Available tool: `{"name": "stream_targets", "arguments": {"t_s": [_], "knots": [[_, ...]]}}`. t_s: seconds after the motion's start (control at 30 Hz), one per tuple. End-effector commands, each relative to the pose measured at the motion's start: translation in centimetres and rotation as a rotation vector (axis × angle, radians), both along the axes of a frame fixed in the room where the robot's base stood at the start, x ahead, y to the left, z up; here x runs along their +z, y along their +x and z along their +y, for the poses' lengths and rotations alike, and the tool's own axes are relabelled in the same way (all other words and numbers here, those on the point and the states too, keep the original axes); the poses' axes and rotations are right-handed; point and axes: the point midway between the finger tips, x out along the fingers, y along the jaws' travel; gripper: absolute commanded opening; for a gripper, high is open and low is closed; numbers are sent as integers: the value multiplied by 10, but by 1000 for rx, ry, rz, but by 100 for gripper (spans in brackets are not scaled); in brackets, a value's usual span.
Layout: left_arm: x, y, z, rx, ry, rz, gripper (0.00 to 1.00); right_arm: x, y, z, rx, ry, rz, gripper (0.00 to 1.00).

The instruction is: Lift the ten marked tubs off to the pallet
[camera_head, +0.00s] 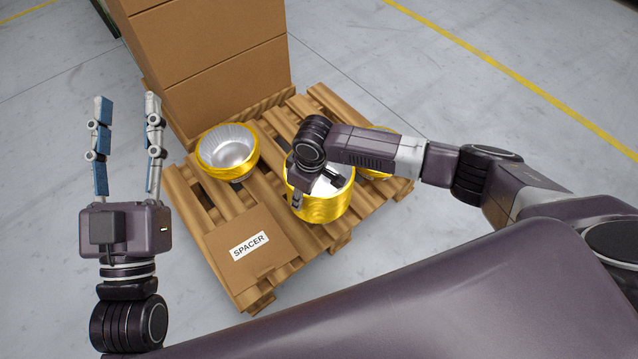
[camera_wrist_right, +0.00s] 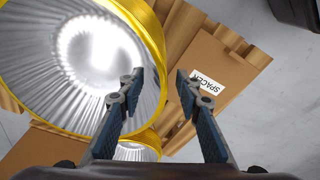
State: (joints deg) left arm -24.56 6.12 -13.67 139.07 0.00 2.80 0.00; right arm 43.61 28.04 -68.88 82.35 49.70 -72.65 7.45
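Gold tubs with silvery ribbed insides stand on a wooden pallet (camera_head: 305,103). One tub (camera_head: 228,150) is beside the boxes. A taller gold tub or stack (camera_head: 322,207) is mid-pallet, partly hidden by my right arm. Another (camera_head: 375,174) shows behind that arm. Marks are not readable. My left gripper (camera_head: 127,104) is open, empty and raised left of the pallet. My right gripper is mostly hidden in the head view, over the middle tub. In the right wrist view its fingers (camera_wrist_right: 160,77) are apart, with a large tub's rim (camera_wrist_right: 156,42) running between them; contact is unclear.
A flat cardboard piece labelled SPACER (camera_head: 250,247) lies on the pallet's near corner; it also shows in the right wrist view (camera_wrist_right: 225,65). Tall stacked cardboard boxes (camera_head: 215,55) stand at the pallet's back left. Grey floor (camera_head: 450,90) around it is clear.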

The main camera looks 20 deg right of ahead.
Motion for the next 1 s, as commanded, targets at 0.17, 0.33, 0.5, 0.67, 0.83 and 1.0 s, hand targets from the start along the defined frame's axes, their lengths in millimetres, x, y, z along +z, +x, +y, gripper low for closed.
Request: {"name": "stream_targets", "arguments": {"t_s": [0.17,0.33,0.5,0.67,0.83,1.0], "knots": [[7,-4,0,-2,-10,-33,40,-3,0,0,1,0,0,32],[7,-3,0,-1,-9,-33,40,-2,0,0,0,0,0,32],[7,-3,0,-1,-9,-32,40,-2,0,0,0,0,0,14],[6,-3,0,-2,-9,-32,40,-2,0,0,0,0,0,0],[6,-3,0,-2,-8,-31,40,-3,0,0,0,0,0,0],[6,-3,0,-3,-9,-31,40,-2,1,0,0,-1,-1,0]]}}
